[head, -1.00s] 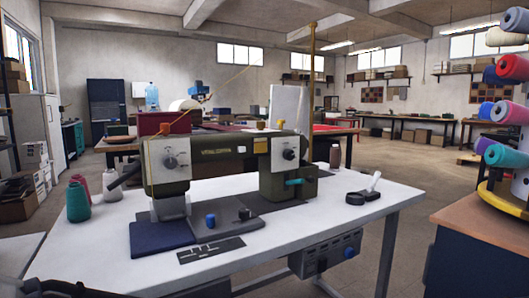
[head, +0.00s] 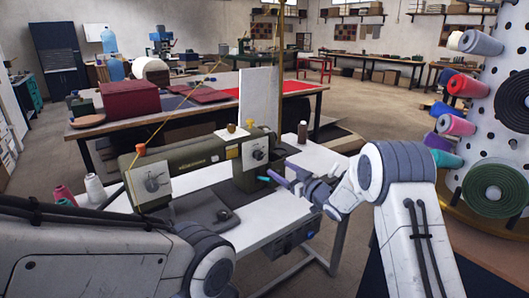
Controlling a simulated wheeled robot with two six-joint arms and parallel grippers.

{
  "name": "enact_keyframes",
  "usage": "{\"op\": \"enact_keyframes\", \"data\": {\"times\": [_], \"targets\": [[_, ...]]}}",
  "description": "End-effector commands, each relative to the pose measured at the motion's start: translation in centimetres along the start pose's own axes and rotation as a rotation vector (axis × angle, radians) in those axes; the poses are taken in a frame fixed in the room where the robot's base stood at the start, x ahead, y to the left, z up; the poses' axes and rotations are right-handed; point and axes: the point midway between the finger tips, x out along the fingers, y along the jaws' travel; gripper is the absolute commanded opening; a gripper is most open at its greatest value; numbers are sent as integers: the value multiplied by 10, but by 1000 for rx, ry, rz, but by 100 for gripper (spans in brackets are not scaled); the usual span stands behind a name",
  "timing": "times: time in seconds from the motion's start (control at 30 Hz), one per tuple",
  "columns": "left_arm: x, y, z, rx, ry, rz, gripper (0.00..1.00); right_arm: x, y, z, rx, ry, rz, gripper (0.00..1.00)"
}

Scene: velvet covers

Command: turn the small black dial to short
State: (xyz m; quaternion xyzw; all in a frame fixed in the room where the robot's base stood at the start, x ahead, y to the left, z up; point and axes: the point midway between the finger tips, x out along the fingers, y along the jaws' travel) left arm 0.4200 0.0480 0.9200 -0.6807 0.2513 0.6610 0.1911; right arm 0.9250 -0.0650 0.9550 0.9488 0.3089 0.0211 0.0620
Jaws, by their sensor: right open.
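The olive-green sewing machine (head: 195,168) stands on the white table. A small black dial (head: 258,155) sits on a white plate at the right end of its front; I cannot read its marks. A teal lever (head: 277,177) sticks out below it. My right gripper (head: 298,178) is open and empty, its fingers pointing left, just right of the lever and lower right of the dial, apart from the dial.
A larger silver dial (head: 152,184) is on the machine's left end. A small dark knob (head: 223,214) stands on the bed. A brown thread cone (head: 302,131) stands behind the right gripper. A control box (head: 290,243) hangs under the table. A thread rack (head: 485,130) stands at right.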

Motion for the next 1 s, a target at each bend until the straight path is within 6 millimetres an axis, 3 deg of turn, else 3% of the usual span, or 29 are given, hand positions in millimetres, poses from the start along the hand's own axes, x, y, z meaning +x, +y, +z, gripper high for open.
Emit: {"op": "enact_keyframes", "data": {"times": [0.3,0.5,0.7,1.0], "targets": [[-6,0,0,0,0,0,50,57,-2,0,-1,1,-1,74],[-8,1,0,0,0,0,50,84,-2,0,0,0,-1,74],[-9,1,0,0,0,0,50,96,-2,1,1,-1,0,74],[-9,1,0,0,0,0,50,97,-1,1,1,-2,1,74]]}}
